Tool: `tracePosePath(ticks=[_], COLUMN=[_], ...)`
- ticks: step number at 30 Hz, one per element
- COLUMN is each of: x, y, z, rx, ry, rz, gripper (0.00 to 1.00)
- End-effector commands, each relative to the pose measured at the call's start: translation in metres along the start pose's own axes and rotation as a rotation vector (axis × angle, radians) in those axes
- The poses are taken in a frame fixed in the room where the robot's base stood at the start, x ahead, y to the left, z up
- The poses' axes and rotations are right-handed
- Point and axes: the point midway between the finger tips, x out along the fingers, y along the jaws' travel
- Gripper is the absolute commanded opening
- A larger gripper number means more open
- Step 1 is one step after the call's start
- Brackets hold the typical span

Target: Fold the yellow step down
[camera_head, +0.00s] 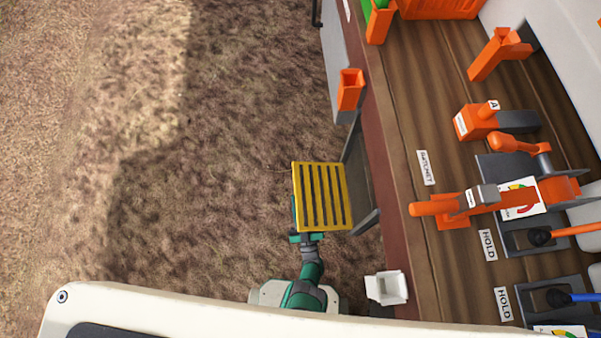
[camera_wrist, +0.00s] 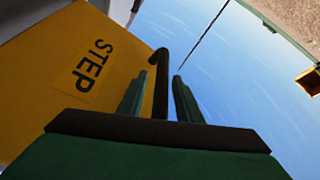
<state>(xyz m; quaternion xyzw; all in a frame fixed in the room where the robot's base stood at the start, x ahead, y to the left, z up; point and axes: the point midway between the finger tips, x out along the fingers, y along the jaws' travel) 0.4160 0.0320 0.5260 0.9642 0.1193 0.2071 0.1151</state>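The yellow step (camera_head: 322,196) shows its slatted face in the head view, beside the wooden deck's left edge. I cannot tell its exact tilt. In the wrist view, a yellow panel (camera_wrist: 40,60) with a STEP label (camera_wrist: 93,65) fills the left side. A black bar handle (camera_wrist: 160,85) stands out beside it. My gripper (camera_wrist: 163,73) is open, with one green finger on each side of the handle and a gap visible on the right side.
Grey brackets (camera_head: 364,221) join the step side to the deck (camera_head: 405,225). An orange holder (camera_head: 349,88) is above the step and a white box (camera_head: 386,287) below right. Orange levers (camera_head: 455,205) stand on the deck. Bare soil (camera_head: 200,190) lies open at left.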

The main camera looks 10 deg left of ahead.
Motion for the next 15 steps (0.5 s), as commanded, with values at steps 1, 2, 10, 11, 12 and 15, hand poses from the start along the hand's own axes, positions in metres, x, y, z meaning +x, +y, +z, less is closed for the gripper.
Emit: tracePosePath(ticks=[1,2,10,11,12,15], x=[-0.003,-0.005,-0.033,-0.037,-0.043,-0.06], y=[0.001,0.001,0.003,0.003,0.003,0.005], z=[0.0,0.0,-0.011,-0.012,-0.014,-0.021], rx=[-0.001,-0.001,-0.001,-0.001,0.0,-0.001], ry=[0.0,0.0,0.001,0.001,0.001,0.0], rz=[0.005,0.005,0.003,0.002,0.002,0.002], gripper=[0.34,0.34,0.34,0.34,0.34,0.34])
